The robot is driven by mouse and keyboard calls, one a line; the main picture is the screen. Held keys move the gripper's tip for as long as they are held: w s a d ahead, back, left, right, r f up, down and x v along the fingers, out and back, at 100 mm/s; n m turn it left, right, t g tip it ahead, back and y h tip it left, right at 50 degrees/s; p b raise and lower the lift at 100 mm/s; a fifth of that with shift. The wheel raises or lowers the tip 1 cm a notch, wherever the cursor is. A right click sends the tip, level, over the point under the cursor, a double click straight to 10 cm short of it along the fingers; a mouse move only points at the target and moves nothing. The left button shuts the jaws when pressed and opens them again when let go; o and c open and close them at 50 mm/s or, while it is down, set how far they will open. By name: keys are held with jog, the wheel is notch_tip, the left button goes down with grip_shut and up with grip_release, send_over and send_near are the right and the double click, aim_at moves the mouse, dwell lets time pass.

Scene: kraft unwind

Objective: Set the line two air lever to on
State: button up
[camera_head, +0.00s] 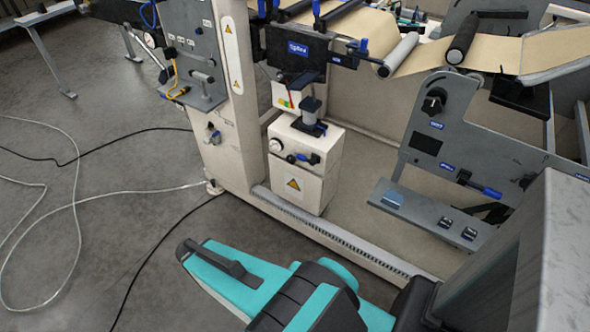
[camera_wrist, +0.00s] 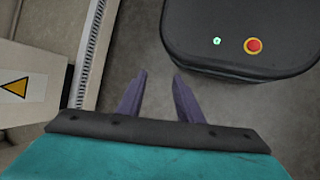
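I cannot tell which lever is the line two air lever, as the labels are too small to read. A lever with a blue handle (camera_head: 482,188) sits on the grey side plate at the right in the head view. A small dark and blue lever (camera_head: 306,158) is on the front of the white box with a gauge. My gripper (camera_wrist: 158,88) is open and empty above the floor in the wrist view, apart from all of these. Its fingers cannot be made out in the head view.
The white box (camera_head: 300,185) with a warning triangle stands inside the machine's floor rail (camera_head: 340,240). A grey panel (camera_head: 195,55) with a yellow hose is at upper left. Brown web runs over rollers above. Cables (camera_head: 75,200) lie on the otherwise open floor at left.

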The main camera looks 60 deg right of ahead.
jog(key=w+d+h+b, duration=0.4)
jog(key=w+d+b, duration=0.25)
jog(key=d, duration=0.55)
jog(key=m+g+h+b, duration=0.2)
jog(key=m+h+b, duration=0.3)
jog(key=h+b, duration=0.7)
send_near(299, 159)
jog(key=w+a+r+y+b, duration=0.2)
jog(key=a+r+y+b, duration=0.1)
jog(key=a, duration=0.2)
jog(key=shift+w, duration=0.4)
jog(key=shift+f+b+x, duration=0.1)
jog(key=shift+b+x, duration=0.35)
jog(key=shift+x, duration=2.95)
jog(key=shift+f+b+x, duration=0.15)
jog(key=shift+b+x, duration=0.3)
jog(key=shift+x, duration=2.9)
